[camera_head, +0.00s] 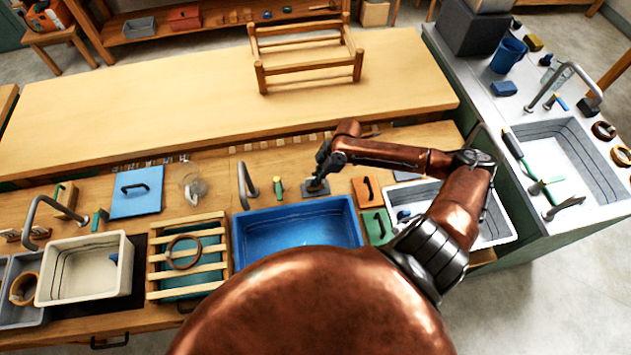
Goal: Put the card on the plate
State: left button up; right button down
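My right gripper (318,180) reaches in from the right, over the back edge of the blue basin. It points down at a small dark flat square piece (306,193) on the wooden counter. The fingers are small and dark, so I cannot tell whether they are open or shut, or whether they touch the piece. I cannot make out for certain which thing is the card or the plate. Flat pieces near the gripper are an orange-brown one (367,190) and a green one (378,226), each with a dark handle-like mark. My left gripper is not in view.
A blue basin (297,205) sits in front of the gripper. A slatted wooden rack (158,257) with a brown ring, a white basin (125,262) and a blue board (148,207) are to the left. Taps (243,180) stand up behind the basins.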

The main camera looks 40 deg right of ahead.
jog(key=shift+f, duration=0.8)
jog(key=c, duration=2.2)
grip_release()
jog(key=shift+o, duration=0.4)
jog(key=p+v, duration=0.1)
jog(key=v, duration=1.1)
